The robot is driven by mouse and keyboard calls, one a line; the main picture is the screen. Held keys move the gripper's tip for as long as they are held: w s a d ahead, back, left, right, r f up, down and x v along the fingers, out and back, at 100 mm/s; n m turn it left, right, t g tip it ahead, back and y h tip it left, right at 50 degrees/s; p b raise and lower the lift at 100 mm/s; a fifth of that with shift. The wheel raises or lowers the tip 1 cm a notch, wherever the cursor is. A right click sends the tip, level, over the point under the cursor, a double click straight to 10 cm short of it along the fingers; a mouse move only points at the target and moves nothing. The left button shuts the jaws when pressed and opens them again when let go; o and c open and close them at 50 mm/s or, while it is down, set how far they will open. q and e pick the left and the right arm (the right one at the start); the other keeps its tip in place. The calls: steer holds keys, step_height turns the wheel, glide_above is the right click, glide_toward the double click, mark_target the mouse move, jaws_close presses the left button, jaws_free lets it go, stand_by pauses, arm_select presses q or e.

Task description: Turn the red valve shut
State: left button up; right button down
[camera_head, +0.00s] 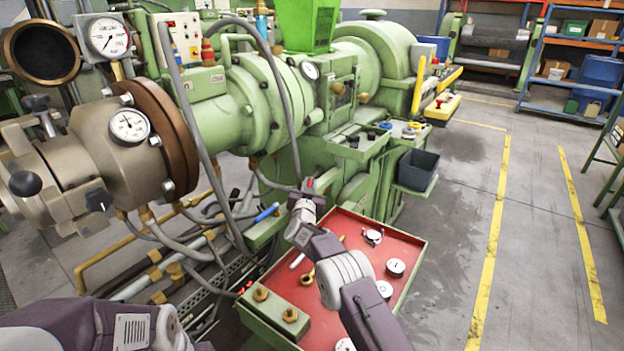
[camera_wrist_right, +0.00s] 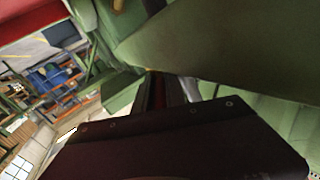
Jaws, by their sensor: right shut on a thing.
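My right gripper (camera_head: 308,190) is at the green machine's lower side, just past the left corner of the red-topped tray. It is shut on a small red part, which I take to be the red valve (camera_head: 310,182). Only a bit of the valve shows; the gripper hides the rest. In the right wrist view a dark red strip of the valve (camera_wrist_right: 158,92) shows between the dark fingers, close to green machine surfaces. How far the valve is turned cannot be seen. My left arm shows at the bottom left, with its gripper out of view.
The red-topped tray (camera_head: 408,268) with several dial gauges lies under my right arm. A blue-handled lever (camera_head: 266,212), grey hoses and brass pipes are left of the right gripper. The floor at right is clear.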

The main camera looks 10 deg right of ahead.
steer(key=shift+r, duration=0.4)
steer(key=c, duration=1.6)
jaws_free()
steer(key=shift+o, duration=1.1)
steer(key=shift+w+f, duration=0.15)
steer(key=shift+f, duration=0.1)
steer(key=p+v, duration=0.1)
steer(key=v, duration=0.4)
steer(key=shift+s, duration=0.3)
steer(key=b+v, duration=0.3)
steer(key=b, duration=0.2)
steer(key=shift+s+a, duration=0.15)
steer(key=shift+s, duration=0.15)
steer(key=shift+c, duration=0.4)
